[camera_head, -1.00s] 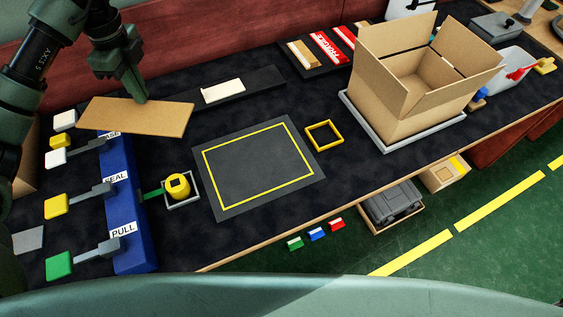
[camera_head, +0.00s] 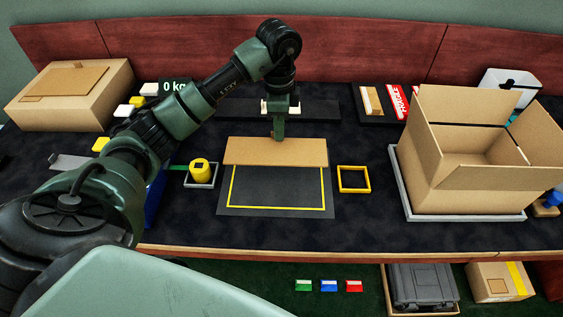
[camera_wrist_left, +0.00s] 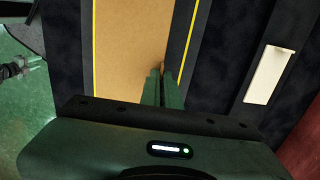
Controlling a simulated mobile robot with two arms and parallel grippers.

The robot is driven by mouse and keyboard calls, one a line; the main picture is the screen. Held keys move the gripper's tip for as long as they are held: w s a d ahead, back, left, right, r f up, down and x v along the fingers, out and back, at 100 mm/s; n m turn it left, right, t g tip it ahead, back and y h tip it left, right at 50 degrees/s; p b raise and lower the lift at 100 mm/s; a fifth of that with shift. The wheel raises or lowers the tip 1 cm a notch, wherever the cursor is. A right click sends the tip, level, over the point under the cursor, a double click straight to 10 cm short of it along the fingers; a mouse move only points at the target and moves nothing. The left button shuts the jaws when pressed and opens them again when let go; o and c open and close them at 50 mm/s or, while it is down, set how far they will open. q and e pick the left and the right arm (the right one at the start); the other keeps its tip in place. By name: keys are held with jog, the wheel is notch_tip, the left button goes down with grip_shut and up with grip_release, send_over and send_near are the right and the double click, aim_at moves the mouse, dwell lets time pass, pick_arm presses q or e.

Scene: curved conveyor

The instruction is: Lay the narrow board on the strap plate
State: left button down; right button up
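A flat tan board (camera_head: 276,151) is in my left gripper (camera_head: 278,133), whose fingers close on its back edge near the middle. In the left wrist view the board (camera_wrist_left: 130,45) runs away from the finger tips (camera_wrist_left: 162,88). A dark plate with a yellow rectangular outline (camera_head: 276,211) lies on the table. The board covers the back part of this outline in the head view; any gap between them is hard to tell. No label shows which plate is the strap plate. My right gripper is not in view.
A yellow square frame (camera_head: 353,190) lies right of the plate, and a yellow cylinder (camera_head: 199,166) stands left in a small tray. A long dark strip (camera_head: 320,111) lies behind. A large open carton (camera_head: 440,182) stands at right on a grey tray.

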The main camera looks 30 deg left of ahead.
pick_arm(q)
notch_tip(320, 180, down, 11)
jog(key=shift+r, duration=0.2)
jog(key=shift+d, duration=0.1)
jog(key=shift+f, duration=0.15)
jog(key=c, duration=1.7)
grip_release()
notch_tip(320, 180, up, 12)
jog(key=shift+r, duration=0.2)
